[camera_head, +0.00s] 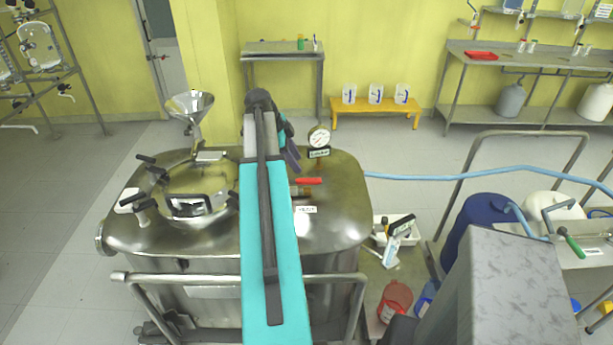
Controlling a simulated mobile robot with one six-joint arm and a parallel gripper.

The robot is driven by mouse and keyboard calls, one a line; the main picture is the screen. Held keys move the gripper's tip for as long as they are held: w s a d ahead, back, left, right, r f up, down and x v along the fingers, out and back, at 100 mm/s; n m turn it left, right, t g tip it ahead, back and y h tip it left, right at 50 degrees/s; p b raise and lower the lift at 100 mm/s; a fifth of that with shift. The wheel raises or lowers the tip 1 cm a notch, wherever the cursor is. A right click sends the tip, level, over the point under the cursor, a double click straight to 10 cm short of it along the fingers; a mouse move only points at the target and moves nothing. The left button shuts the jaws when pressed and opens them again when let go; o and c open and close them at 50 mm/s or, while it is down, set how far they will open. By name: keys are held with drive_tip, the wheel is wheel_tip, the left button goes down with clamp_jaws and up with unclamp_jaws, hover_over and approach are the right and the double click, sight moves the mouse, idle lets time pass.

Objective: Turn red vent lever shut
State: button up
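The red vent lever (309,181) sits on top of the steel reactor vessel (345,205), just right of my turquoise arm. Its handle lies roughly level, pointing left to right in the picture. A brass-coloured fitting shows at its left end, partly hidden by my arm. A small white label (306,209) lies in front of it. My gripper (292,160) appears as a dark shape behind the arm, beyond the lever and apart from it in the picture. Much of it is hidden, and its opening cannot be made out.
A pressure gauge (319,137) stands on the lid behind the lever, close to my gripper. A steel funnel (190,105) and a domed hatch (195,190) with black handles are on the left. A blue hose (450,175) runs right. The lid's right side is clear.

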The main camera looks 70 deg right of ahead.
sight(308, 179)
drive_tip(key=shift+p+x, duration=1.4)
drive_tip(key=shift+x, duration=3.4)
drive_tip(key=shift+c, duration=0.4)
clamp_jaws()
